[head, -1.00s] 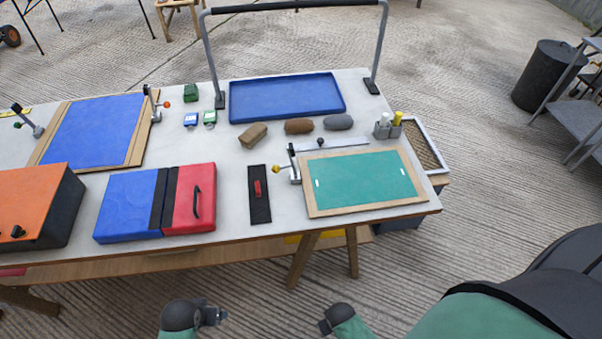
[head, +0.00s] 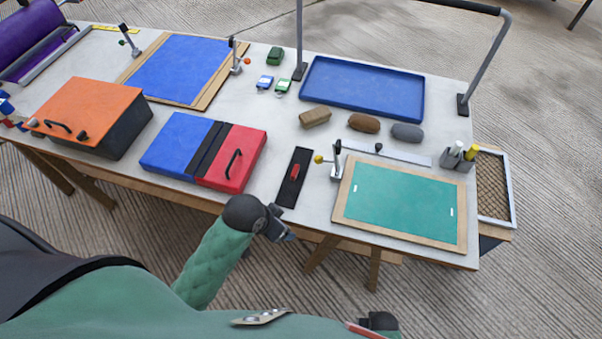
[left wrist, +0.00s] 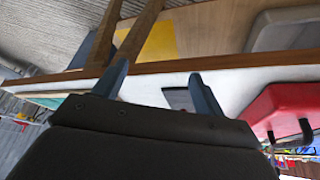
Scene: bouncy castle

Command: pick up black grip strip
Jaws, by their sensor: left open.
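The black grip strip (head: 288,192) lies flat on the white table, a dark narrow piece with a small red part on it. It is between the red and blue case and the green board. In the left wrist view, a dark piece that looks like the strip (left wrist: 178,97) shows beyond the table edge, partly hidden by a finger. My left gripper (head: 281,228) is near the table's front edge, just in front of the strip, open and empty; its fingers (left wrist: 160,88) are spread in the wrist view. My right gripper (head: 380,321) is low at the bottom, its jaws unclear.
The red and blue case (head: 232,158) sits left of the strip. The green board (head: 400,200), with a yellow-knobbed clamp (head: 336,160), is close on its right. The table's front edge (head: 300,229) lies by my left gripper. A brown block (head: 315,117) lies behind.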

